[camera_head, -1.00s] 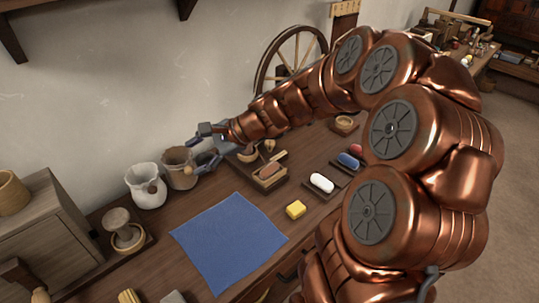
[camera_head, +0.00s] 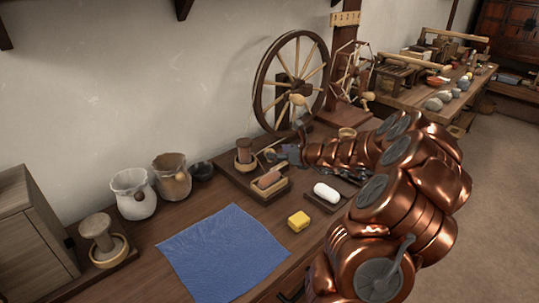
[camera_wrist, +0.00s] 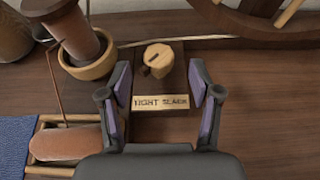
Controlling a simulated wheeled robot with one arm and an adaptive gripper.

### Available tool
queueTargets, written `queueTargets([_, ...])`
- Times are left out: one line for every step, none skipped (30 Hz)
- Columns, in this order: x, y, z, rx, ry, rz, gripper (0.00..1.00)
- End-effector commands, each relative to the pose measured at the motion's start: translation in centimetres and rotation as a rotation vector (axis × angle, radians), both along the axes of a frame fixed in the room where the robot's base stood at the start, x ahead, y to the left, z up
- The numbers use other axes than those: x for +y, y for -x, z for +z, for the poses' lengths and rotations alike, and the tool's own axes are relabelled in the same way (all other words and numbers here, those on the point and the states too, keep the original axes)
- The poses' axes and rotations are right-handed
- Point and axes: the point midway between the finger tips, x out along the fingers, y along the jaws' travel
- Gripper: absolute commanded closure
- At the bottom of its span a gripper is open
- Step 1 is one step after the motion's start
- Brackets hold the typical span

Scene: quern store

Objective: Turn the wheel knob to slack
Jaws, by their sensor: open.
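The wheel knob (camera_wrist: 158,59) is a small pale wooden knob with a dark mark on its left side, on a dark board in the wrist view. A plate (camera_wrist: 161,103) below it reads TIGHT on the left and SLACK on the right. The mark lies toward the TIGHT side. My gripper (camera_wrist: 160,82) is open and empty, its fingers either side of the board, with the knob just beyond the tips. In the head view my gripper (camera_head: 291,150) is low over the table in front of the spinning wheel (camera_head: 258,82); I cannot clearly make out the knob there.
A spool in a round wooden cup (camera_wrist: 89,65) stands close left of the knob. A wooden tray with a brownish roll (camera_wrist: 70,144) lies nearer. The wheel's rim (camera_wrist: 245,22) is behind right. A blue cloth (camera_head: 222,250) and yellow block (camera_head: 299,221) lie nearer.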

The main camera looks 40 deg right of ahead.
Motion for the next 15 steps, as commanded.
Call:
queueTargets([0.2,-0.8,-0.6,0.002,0.001,0.004,0.37])
queueTargets([0.3,-1.2,-0.8,0.002,0.001,0.004,0.37])
queueTargets([0.5,-1.7,-1.0,0.003,-0.001,0.005,0.37])
queueTargets([0.5,-2.1,-1.2,0.003,-0.001,0.005,0.37])
queueTargets([0.6,-2.5,-1.4,0.003,-0.001,0.005,0.37])
queueTargets([0.7,-2.9,-1.6,0.004,-0.001,0.005,0.37])
queueTargets([0.7,-3.3,-1.7,0.004,-0.001,0.005,0.37])
queueTargets([0.7,-3.5,-1.8,0.003,-0.001,0.004,0.37])
queueTargets([0.7,-3.9,-1.9,0.003,-0.001,0.003,0.37])
queueTargets([0.7,-4.1,-2.0,0.002,-0.001,0.003,0.37])
queueTargets([0.7,-4.3,-2.0,0.002,0.000,0.003,0.37])
queueTargets([0.8,-4.5,-2.0,0.001,0.001,0.004,0.37])
queueTargets([0.8,-4.6,-2.0,0.001,0.001,0.004,0.37])
queueTargets([0.8,-4.7,-2.1,0.001,0.001,0.004,0.37])
queueTargets([0.8,-4.8,-2.1,0.001,0.001,0.004,0.37])
